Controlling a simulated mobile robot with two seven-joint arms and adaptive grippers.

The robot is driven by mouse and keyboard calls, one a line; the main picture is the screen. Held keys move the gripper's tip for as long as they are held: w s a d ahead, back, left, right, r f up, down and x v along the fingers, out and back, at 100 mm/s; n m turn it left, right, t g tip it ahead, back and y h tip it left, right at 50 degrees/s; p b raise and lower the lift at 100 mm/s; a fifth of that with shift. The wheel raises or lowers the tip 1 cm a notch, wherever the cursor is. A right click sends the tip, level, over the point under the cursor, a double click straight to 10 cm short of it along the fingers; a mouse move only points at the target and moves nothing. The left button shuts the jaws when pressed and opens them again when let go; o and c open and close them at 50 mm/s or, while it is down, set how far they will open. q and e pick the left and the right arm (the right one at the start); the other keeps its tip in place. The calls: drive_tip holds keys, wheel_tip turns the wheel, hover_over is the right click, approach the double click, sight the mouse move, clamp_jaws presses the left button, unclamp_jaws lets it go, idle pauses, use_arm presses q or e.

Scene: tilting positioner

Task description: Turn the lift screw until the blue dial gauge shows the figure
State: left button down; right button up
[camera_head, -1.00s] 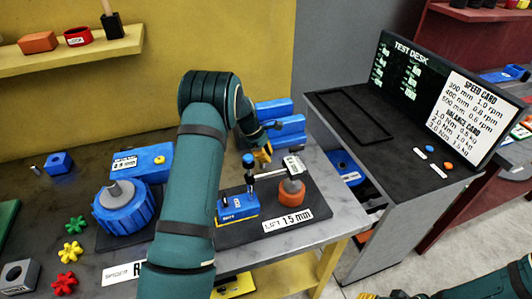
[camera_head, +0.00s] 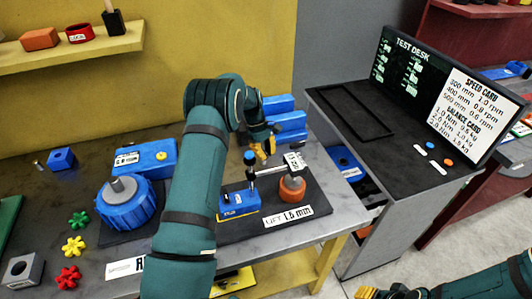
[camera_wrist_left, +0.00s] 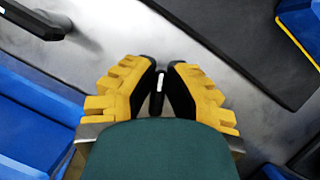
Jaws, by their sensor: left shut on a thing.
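The lift unit stands on a dark base plate (camera_head: 268,222) with a white "LIFT 1.5 mm" card (camera_head: 287,217). It has a blue block (camera_head: 237,203), a dark upright post with a small knob (camera_head: 249,158), an arm with a small white label (camera_head: 293,161) and an orange round part (camera_head: 292,188). I cannot tell which part is the blue dial gauge. My left gripper (camera_head: 262,149) is just behind and right of the knob in the head view. In the left wrist view its yellow fingers are shut on a small dark thing with a light mark (camera_wrist_left: 157,88). My right gripper (camera_head: 375,293) is cut off at the bottom edge.
A blue ribbed drum (camera_head: 125,212) stands left of my left arm, with green, yellow and red star knobs (camera_head: 75,245) beside it. Blue blocks (camera_head: 287,122) stand behind my left gripper. The test desk (camera_head: 400,160) is to the right.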

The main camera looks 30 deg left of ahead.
use_arm(q)
drive_tip(key=shift+s+f, duration=0.1)
idle(0.3)
drive_tip(key=c, duration=1)
unclamp_jaws()
drive_tip(key=shift+r, duration=0.2)
drive_tip(key=v, duration=1.1)
drive_tip(key=shift+a+r, duration=0.2)
drive_tip(key=shift+r, duration=0.1)
drive_tip(key=shift+r, duration=0.1)
